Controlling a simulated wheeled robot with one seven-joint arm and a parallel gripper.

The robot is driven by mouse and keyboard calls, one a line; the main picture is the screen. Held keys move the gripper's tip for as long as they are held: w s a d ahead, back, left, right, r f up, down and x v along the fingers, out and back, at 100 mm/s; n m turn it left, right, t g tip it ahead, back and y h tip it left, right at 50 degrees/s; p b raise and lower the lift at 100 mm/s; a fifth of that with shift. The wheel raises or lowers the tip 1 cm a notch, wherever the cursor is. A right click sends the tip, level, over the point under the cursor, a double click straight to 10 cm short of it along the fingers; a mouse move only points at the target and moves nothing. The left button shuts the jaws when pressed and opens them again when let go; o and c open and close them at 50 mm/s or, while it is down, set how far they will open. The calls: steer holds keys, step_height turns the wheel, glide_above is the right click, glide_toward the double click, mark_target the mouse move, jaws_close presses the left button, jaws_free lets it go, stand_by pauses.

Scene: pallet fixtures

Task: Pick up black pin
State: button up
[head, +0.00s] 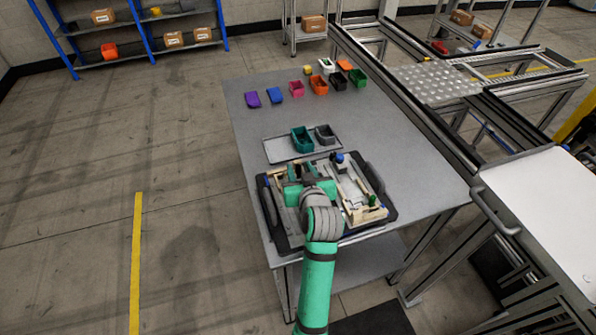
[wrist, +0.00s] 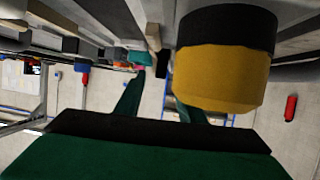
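My gripper (head: 296,190) is over the black pallet tray (head: 264,207) on the table, in the head view. The wrist view shows its two green fingers (wrist: 157,92) apart, with background visible between them. A small dark piece (wrist: 164,64), possibly the black pin, is just beyond the fingertips; I cannot tell whether it lies between them. A large yellow and black cylinder (wrist: 222,75) is close to the camera and partly covers the right finger. In the head view my arm and gripper hide part of the tray, and I cannot make out the black pin there.
The tray holds wooden fixtures (head: 368,214) and a blue-topped part (head: 339,158). Behind it, a flat grey tray (head: 278,152) carries a teal bin (head: 302,140) and a grey bin (head: 325,136). Several coloured bins stand at the table's far end. The table between is clear.

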steer(key=shift+w+a+f, duration=0.1)
steer(key=shift+w+f, duration=0.4)
steer(key=shift+w, duration=0.1)
jaws_close()
